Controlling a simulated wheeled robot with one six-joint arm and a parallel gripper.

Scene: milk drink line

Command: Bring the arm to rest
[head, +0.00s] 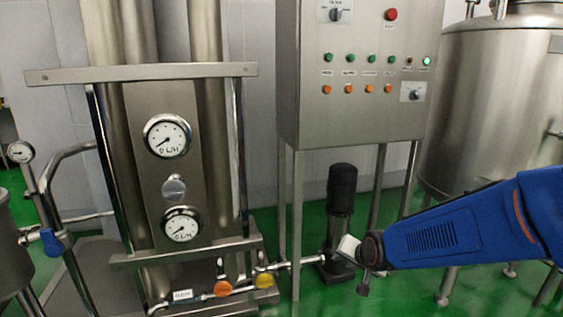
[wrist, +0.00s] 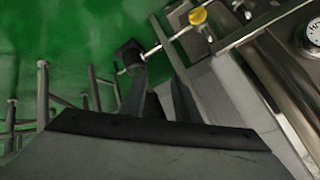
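My blue arm (head: 450,235) reaches in from the right edge of the head view, roughly level, in front of the steel tank and the control cabinet. Its dark end is near the black pump, with small grey parts of my gripper (head: 355,268) around it. In the wrist view, two dark finger shapes of my gripper (wrist: 162,98) stand up past a grey housing. I see nothing held between them, but their gap is unclear.
A steel control cabinet (head: 360,75) with buttons stands on legs. A black pump (head: 341,205) sits on the green floor. A flow-meter panel (head: 172,170) with gauges and pipes is left. A steel tank (head: 495,110) stands right.

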